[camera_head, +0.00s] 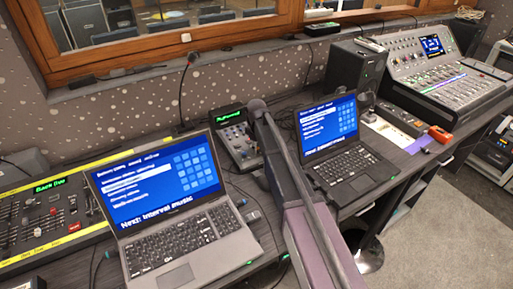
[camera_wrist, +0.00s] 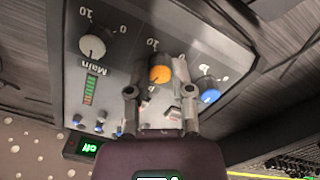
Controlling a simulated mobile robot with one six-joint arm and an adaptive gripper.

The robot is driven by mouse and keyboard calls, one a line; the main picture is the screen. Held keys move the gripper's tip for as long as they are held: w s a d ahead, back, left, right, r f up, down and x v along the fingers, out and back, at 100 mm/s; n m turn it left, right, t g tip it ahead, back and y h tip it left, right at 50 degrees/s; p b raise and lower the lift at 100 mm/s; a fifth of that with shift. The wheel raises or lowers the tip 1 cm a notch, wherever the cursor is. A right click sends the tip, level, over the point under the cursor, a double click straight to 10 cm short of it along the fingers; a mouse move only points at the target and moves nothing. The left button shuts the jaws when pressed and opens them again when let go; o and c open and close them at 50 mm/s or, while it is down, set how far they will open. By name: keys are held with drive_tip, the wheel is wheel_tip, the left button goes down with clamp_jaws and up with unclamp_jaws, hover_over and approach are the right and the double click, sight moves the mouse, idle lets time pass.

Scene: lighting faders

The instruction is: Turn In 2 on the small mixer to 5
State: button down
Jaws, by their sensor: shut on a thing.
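The small mixer (camera_head: 232,122) stands between the two laptops in the head view, partly behind my arm. In the wrist view its grey panel (camera_wrist: 120,62) appears upside down, with a pale knob (camera_wrist: 93,46) marked Main, an orange knob (camera_wrist: 159,75) in the middle and a blue knob (camera_wrist: 208,96) at the right. My gripper (camera_wrist: 158,82) has a finger on either side of the orange knob and is shut on it. The orange knob's name and most of its scale are hidden; a 10 shows beside it. I cannot read its setting.
A large laptop (camera_head: 168,235) stands left of my arm, a second laptop (camera_head: 340,160) right of it. A fader desk (camera_head: 62,215) is at the far left, a large mixing console (camera_head: 440,75) at the far right. The window sill runs behind the mixer.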

drive_tip(key=shift+s+n, duration=0.2)
drive_tip(key=shift+n, duration=1.2)
drive_tip(key=c, duration=0.5)
unclamp_jaws()
drive_tip(key=shift+w, duration=0.1)
drive_tip(key=shift+m, duration=0.3)
